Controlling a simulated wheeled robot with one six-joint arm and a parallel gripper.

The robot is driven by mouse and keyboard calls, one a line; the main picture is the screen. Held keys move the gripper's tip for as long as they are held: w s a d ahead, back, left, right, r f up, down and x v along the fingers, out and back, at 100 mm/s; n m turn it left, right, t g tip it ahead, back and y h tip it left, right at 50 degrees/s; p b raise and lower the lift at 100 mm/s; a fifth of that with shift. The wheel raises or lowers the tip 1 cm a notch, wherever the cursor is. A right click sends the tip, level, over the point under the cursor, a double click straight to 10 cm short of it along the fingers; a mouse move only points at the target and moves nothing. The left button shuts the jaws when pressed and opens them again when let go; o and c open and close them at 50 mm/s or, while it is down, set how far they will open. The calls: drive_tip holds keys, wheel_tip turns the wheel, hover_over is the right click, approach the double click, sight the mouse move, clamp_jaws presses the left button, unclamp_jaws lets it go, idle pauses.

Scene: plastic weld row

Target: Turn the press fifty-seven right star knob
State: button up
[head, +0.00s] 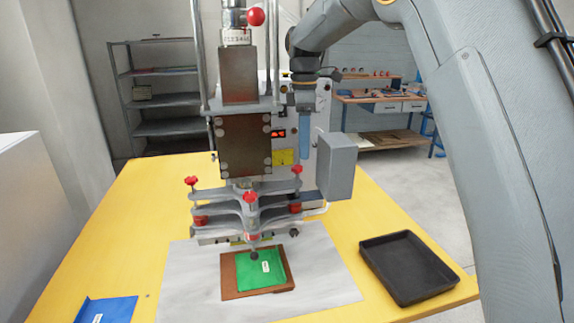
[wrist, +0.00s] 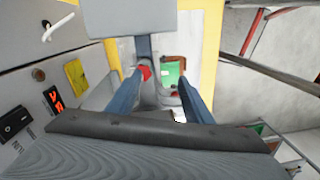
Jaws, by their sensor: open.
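The press (head: 243,150) stands on a yellow table, with red star knobs on its grey clamp arms. The right star knob (head: 297,169) is at the upper right of these arms. My gripper (head: 305,157) points down just above it in the head view, its blue fingers seen nearly edge-on. In the wrist view my gripper (wrist: 160,77) is open, with fingers apart. A red knob, seemingly the right star knob (wrist: 145,72), shows beside the left fingertip. I cannot tell whether they touch.
A grey box (head: 337,166) on the press is close to the right of my gripper. A green piece on a brown block (head: 232,283) lies below the press. A black tray (head: 408,267) is at right, a blue piece (head: 106,310) at front left.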

sight(297, 167)
drive_tip(key=shift+w+a+r+n+t, duration=0.2)
drive_tip(key=shift+w+a+n, duration=0.2)
drive_tip(key=shift+w, duration=0.25)
drive_tip(key=shift+w+a+r+n+t, duration=0.2)
drive_tip(key=shift+w+a+n, duration=0.2)
drive_tip(key=shift+w, duration=0.2)
drive_tip(key=shift+w+f, duration=0.1)
drive_tip(key=shift+f+p, duration=1.05)
drive_tip(key=shift+f, duration=2.55)
drive_tip(key=c, duration=1)
